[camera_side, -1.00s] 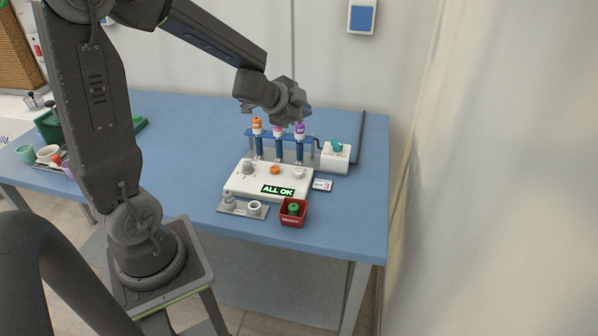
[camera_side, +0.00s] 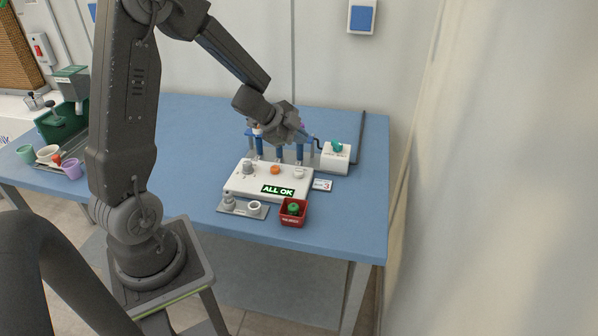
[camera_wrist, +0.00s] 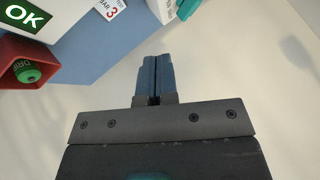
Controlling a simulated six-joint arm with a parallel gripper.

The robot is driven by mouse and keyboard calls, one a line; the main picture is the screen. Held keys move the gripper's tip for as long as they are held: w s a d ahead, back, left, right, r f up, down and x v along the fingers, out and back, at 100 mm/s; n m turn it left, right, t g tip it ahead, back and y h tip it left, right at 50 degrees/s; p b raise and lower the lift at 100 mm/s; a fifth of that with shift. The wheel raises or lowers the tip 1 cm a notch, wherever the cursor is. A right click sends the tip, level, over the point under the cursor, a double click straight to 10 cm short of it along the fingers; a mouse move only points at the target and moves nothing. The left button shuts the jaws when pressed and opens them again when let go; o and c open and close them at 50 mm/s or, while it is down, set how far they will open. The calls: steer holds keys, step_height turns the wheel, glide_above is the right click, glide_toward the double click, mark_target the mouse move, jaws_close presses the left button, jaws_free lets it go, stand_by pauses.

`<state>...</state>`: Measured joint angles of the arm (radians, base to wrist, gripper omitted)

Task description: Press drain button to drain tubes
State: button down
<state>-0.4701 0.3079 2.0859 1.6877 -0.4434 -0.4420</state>
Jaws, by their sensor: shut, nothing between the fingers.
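The white console (camera_side: 238,184) stands on the blue table with a green display (camera_side: 278,190) reading "ALL OK". On its top are a grey knob (camera_side: 248,166), an orange button (camera_side: 275,170) and a white button (camera_side: 299,174); no readable label shows which one drains. Several blue tubes (camera_side: 259,147) stand upright behind it, their tops partly hidden by my gripper. My gripper (camera_side: 308,135) is above the tubes, apart from the console buttons. In the wrist view its blue fingers (camera_wrist: 158,60) are together and empty. The display's "OK" (camera_wrist: 22,15) shows there at top left.
A white box (camera_side: 334,158) with a teal top and a card marked 3 (camera_side: 322,185) are at right. Cups (camera_side: 72,169) stand far left.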

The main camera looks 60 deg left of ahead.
mark_target(299, 173)
steer(key=shift+f, duration=3.85)
steer(key=shift+f, duration=0.15)
steer(key=shift+f, duration=0.25)
steer(key=shift+f, duration=0.5)
steer(key=shift+r, duration=0.9)
steer(key=shift+r, duration=0.1)
steer(key=shift+r, duration=2.45)
